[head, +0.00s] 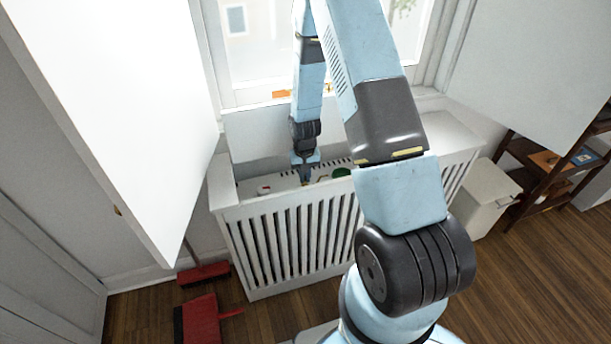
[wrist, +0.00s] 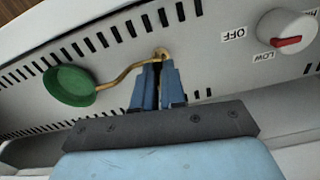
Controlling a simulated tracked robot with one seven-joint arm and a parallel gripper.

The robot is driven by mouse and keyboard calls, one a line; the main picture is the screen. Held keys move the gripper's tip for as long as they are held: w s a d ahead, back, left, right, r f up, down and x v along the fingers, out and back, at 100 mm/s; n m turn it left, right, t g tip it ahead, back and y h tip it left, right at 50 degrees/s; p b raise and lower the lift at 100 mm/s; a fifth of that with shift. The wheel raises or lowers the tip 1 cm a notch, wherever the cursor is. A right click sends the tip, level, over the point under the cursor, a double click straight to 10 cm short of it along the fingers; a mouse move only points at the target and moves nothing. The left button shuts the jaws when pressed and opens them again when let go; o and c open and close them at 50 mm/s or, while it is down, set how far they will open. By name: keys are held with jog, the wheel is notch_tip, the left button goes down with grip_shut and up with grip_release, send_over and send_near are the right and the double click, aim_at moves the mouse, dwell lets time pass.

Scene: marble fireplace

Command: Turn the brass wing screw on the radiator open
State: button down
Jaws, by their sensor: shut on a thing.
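My gripper (wrist: 158,68) has its two blue fingers closed at the brass fitting (wrist: 161,53) on the radiator's slotted top. I take this fitting to be the wing screw; the fingers hide most of it, and only a small curled brass end shows above the tips. A bent brass rod (wrist: 122,77) runs from there to a round green disc (wrist: 70,86) on the left. In the head view my gripper (head: 305,178) points down onto the top of the white radiator cover (head: 285,235), just left of the green disc (head: 341,173).
A white dial (wrist: 288,26) with a red pointer and OFF, LOW and HIGH labels sits right of my gripper in the wrist view. A white open panel (head: 120,110) stands at the left. A white bin (head: 487,200) and dark shelf (head: 540,185) are at the right.

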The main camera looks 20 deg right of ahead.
jog(key=shift+w, duration=0.1)
dwell(0.3)
jog(key=c, duration=1.2)
grip_release()
jog(key=shift+r, duration=0.15)
notch_tip(320, 180, up, 13)
jog(key=shift+r, duration=0.2)
